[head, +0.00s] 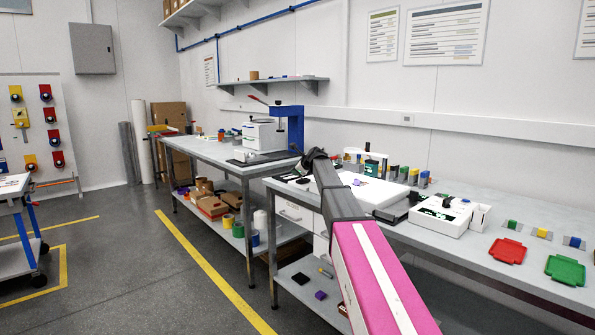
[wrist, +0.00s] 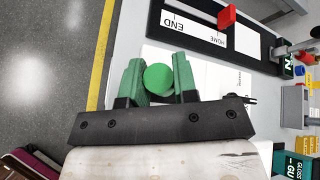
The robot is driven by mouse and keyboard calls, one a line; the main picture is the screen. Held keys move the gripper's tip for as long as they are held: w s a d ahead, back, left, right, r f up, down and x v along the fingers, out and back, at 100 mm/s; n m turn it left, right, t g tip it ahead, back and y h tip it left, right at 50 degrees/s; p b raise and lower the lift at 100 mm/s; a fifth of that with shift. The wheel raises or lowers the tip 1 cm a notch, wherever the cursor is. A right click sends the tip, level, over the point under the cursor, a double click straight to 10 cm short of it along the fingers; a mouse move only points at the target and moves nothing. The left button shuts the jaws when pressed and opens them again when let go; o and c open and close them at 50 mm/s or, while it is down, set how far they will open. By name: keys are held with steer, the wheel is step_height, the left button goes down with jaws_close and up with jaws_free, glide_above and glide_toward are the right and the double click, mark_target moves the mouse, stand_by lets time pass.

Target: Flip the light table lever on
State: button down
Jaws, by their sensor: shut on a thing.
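My gripper (wrist: 158,76) has green fingers on either side of a round green knob (wrist: 159,79), and it is shut on that knob. The knob looks like the lever's end seen from above; the lever's shaft is hidden beneath it. A white surface (wrist: 213,72) lies under the fingers, but I cannot tell whether it is lit. In the head view, a flat white panel like a light table (head: 390,189) lies on the near bench, partly behind my arm. My gripper's fingertips and the knob are hidden there.
A black track marked END and HOME (wrist: 185,28) with a red block (wrist: 227,17) lies beyond the knob. A white device (head: 440,215), a red tray (head: 507,251) and a green tray (head: 565,270) stand to the right on the bench. The floor at left is open.

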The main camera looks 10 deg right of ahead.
steer(key=c, duration=0.9)
jaws_free()
steer(key=shift+s, duration=0.1)
steer(key=v, duration=1)
steer(key=shift+s+d+r, duration=0.1)
steer(key=shift+s+d, duration=0.05)
steer(key=shift+s, duration=0.1)
